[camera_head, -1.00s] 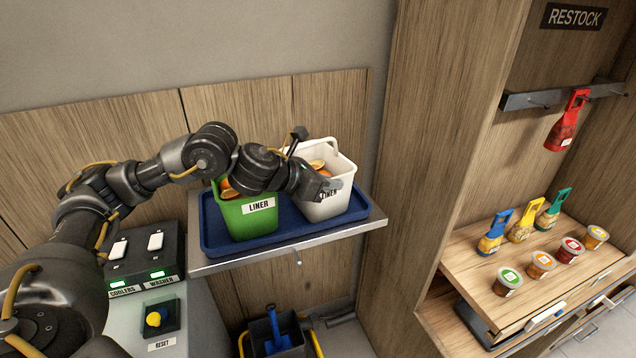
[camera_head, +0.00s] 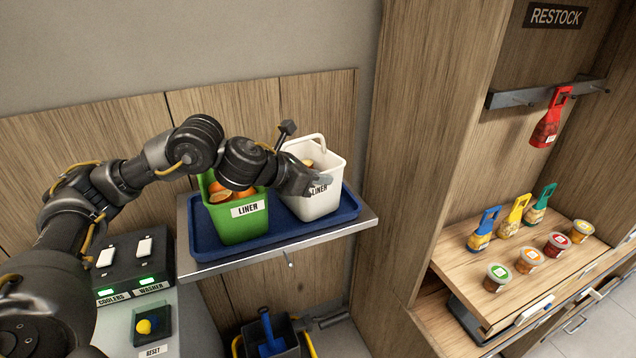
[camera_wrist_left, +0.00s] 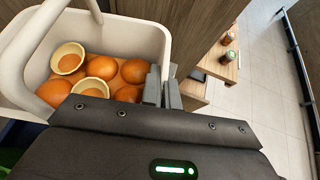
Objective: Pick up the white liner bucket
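The white liner bucket (camera_head: 318,203) stands upright at the right of the blue tray (camera_head: 205,250), its handle raised. My left gripper (camera_head: 322,180) reaches across the front of the white bucket. In the left wrist view, its two fingers (camera_wrist_left: 163,88) are close together at the bucket's side wall (camera_wrist_left: 148,38), seemingly pinching the rim. The contact is partly hidden by the gripper. My right gripper is not in view.
The tray sits on a metal-edged wall shelf (camera_head: 280,245). A wooden cabinet side (camera_head: 410,150) rises close to the right. A control box (camera_head: 128,262) is at the left.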

